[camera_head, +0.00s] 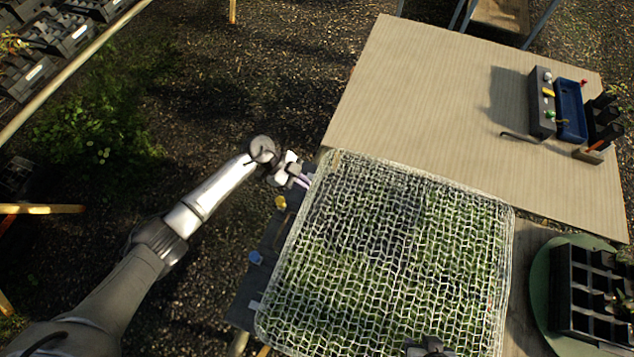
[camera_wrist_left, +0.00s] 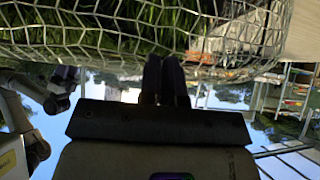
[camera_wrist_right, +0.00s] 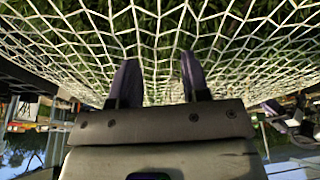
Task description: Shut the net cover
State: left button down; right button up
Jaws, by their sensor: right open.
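The net cover (camera_head: 395,262) is a white wire mesh with rounded corners, lying over green plants in the head view. Its mesh also fills the top of the left wrist view (camera_wrist_left: 95,30) and the right wrist view (camera_wrist_right: 150,35). My left gripper (camera_head: 304,182) is at the cover's far left edge. In the left wrist view its fingers (camera_wrist_left: 165,62) are together and overlap the rim; whether the rim is between them is unclear. My right gripper (camera_head: 430,347) is at the near edge. Its fingers (camera_wrist_right: 160,75) are apart and empty, close to the mesh.
A tan tabletop (camera_head: 440,95) lies beyond the cover, mostly bare. On its right are a dark box (camera_head: 541,105), a blue tray (camera_head: 571,110) and black pots (camera_head: 603,120). A black cell tray (camera_head: 590,300) stands at the lower right. Gravel ground is at the left.

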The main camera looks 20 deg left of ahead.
pick_arm(q)
jog(key=shift+s+a+f, duration=0.15)
jog(key=shift+f, duration=0.3)
jog(key=shift+s+a+f, duration=0.1)
jog(key=shift+f, duration=0.35)
pick_arm(e)
jog(key=shift+w+d+f, duration=0.1)
jog(key=shift+d+f, duration=0.05)
notch_tip(320, 180, up, 4)
jog(key=p, duration=0.4)
jog(key=shift+s, duration=0.2)
pick_arm(q)
jog(key=w+a+r, duration=0.1)
jog(key=a+r, duration=0.6)
jog(key=r, duration=0.5)
jog(key=shift+r, duration=0.25)
jog(key=shift+w, duration=0.1)
pick_arm(e)
jog(key=shift+d, duration=0.15)
